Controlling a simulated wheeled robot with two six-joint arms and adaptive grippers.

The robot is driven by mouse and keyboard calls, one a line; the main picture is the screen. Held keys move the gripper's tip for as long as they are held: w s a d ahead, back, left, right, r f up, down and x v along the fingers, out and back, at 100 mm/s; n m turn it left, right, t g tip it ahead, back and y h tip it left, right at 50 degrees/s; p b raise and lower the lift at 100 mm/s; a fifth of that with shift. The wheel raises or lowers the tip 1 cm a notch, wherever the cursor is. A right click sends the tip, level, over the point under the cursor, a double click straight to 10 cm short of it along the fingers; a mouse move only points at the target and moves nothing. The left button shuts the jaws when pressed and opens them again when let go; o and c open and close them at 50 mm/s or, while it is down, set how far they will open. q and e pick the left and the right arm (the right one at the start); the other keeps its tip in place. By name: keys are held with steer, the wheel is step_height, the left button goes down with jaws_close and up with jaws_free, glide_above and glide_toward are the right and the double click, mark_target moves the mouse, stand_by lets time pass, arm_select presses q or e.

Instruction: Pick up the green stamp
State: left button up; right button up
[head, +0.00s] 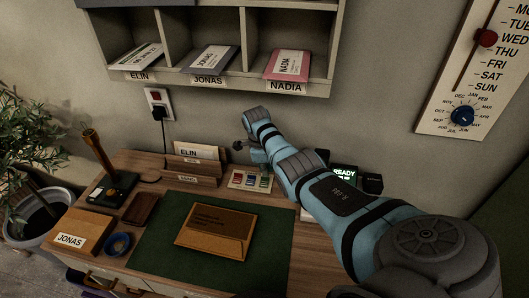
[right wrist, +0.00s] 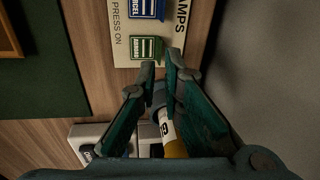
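The green stamp (right wrist: 146,48) sits in a pale stamp holder (right wrist: 122,30), beside the blue stamp (right wrist: 147,8). In the head view the green stamp (head: 264,183) is at the right end of the row of small stamps on the desk. My right gripper (right wrist: 162,64) is open, its fingertips just short of the green stamp in the right wrist view, with nothing held at the tips. In the head view my right gripper (head: 240,146) shows small and dark above the holder, partly hidden by my arm. My left gripper is not in view.
A white and yellow cylinder (right wrist: 171,138) shows behind the fingers, near a pale device (right wrist: 90,132). Cubbyholes (head: 200,38) hang above.

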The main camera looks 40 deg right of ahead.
mark_target(265, 180)
steer(key=f+b, duration=0.2)
steer(key=f, duration=0.1)
steer(key=shift+w+a+f, duration=0.1)
steer(key=shift+w+f, duration=0.1)
steer(key=shift+f, duration=0.05)
steer(key=shift+w+f, duration=0.1)
steer(key=shift+w, duration=0.05)
jaws_close()
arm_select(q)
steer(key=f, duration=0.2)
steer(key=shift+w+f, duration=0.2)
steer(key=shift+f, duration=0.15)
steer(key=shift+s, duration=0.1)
